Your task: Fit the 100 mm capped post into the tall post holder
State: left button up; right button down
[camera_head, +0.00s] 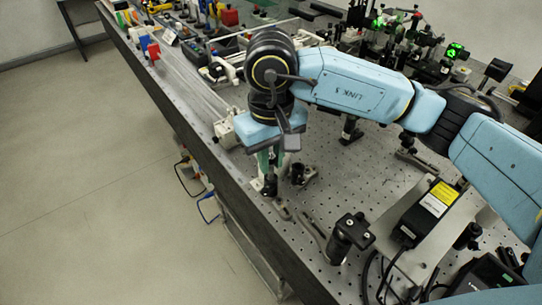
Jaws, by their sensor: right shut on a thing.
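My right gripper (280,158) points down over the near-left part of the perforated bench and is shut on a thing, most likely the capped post. The gripper and wrist hide most of what it holds. A dark, upright piece (269,185) shows just below the jaws; I cannot tell whether it is held or stands on the bench. A short black holder (299,173) on a base stands just right of it. A larger black cylindrical holder (352,230) stands on the bench at lower centre. I cannot tell which holder is the tall one. My left gripper is out of view.
The perforated optical bench (330,185) has a long left edge close to my gripper. A black box with a yellow label (429,212) and cables stand at lower right. Another black mount (351,130) stands behind. Crowded optics with green lights (455,51) fill the back.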

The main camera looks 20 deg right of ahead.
jog(key=c, duration=1.3)
grip_release()
notch_tip(320, 180, up, 5)
jog(key=shift+w+f, duration=0.1)
jog(key=shift+f, duration=0.1)
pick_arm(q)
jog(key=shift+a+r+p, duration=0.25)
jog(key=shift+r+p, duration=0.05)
pick_arm(e)
notch_tip(320, 180, up, 9)
jog(key=shift+f, duration=0.1)
